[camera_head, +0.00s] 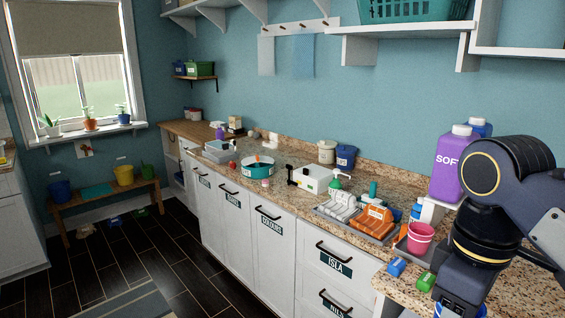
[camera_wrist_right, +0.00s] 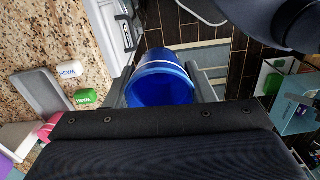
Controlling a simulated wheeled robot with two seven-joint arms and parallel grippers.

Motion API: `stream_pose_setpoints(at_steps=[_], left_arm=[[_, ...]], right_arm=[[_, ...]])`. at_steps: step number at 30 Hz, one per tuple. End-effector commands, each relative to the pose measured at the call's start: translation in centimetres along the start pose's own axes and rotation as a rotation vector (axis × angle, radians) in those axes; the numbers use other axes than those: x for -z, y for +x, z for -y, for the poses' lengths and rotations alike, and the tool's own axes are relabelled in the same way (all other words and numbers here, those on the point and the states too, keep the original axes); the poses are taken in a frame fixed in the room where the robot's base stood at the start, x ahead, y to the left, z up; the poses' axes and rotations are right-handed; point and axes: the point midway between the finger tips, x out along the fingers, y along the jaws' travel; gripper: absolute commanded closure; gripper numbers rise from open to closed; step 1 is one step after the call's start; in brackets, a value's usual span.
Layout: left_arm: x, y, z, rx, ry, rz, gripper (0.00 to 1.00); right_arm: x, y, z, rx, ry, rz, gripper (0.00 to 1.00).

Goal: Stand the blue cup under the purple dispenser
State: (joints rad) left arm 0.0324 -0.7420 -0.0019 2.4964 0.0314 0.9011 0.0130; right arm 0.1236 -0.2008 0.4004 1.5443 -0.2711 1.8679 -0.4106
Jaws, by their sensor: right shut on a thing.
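The blue cup (camera_wrist_right: 160,82) is between the two fingers of my right gripper (camera_wrist_right: 163,88), which is shut on it. In the head view the cup (camera_head: 459,309) shows only partly at the bottom edge, below my right arm. The purple dispenser (camera_head: 449,168) stands on a white stand at the right of the counter, its front lettering partly hidden by my arm. A pink cup (camera_head: 420,238) stands at the foot of this stand; it also shows in the wrist view (camera_wrist_right: 47,128). My left gripper is not in view.
A blue dispenser (camera_head: 481,126) stands behind the purple one. A blue block (camera_head: 396,267) and a green block (camera_head: 426,281) lie on the counter's front part. A tray with orange and white items (camera_head: 359,219) lies left of the pink cup.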

Motion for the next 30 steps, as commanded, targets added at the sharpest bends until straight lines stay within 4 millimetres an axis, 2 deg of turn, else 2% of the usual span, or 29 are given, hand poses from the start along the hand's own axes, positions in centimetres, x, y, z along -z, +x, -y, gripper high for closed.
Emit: stream_pose_setpoints(at_steps=[5, 11, 14, 21, 25, 30], left_arm=[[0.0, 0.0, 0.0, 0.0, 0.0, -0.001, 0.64], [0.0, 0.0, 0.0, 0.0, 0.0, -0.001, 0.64], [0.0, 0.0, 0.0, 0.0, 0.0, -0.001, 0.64], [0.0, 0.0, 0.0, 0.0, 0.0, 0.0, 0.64], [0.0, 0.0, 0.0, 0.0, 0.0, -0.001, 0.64], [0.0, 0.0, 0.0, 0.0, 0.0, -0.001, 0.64]], right_arm=[[1.5, 3.7, -0.5, 0.002, 0.057, 0.005, 0.72], [3.9, 9.7, -1.2, 0.005, 0.15, 0.007, 0.72], [5.8, 14.3, -1.8, 0.008, 0.22, 0.013, 0.72], [11.3, 27.2, -3.5, 0.006, 0.424, 0.016, 0.72], [13.7, 32.6, -4.4, 0.002, 0.518, 0.011, 0.72], [15.8, 37.1, -5.2, 0.0, 0.599, 0.004, 0.72]])
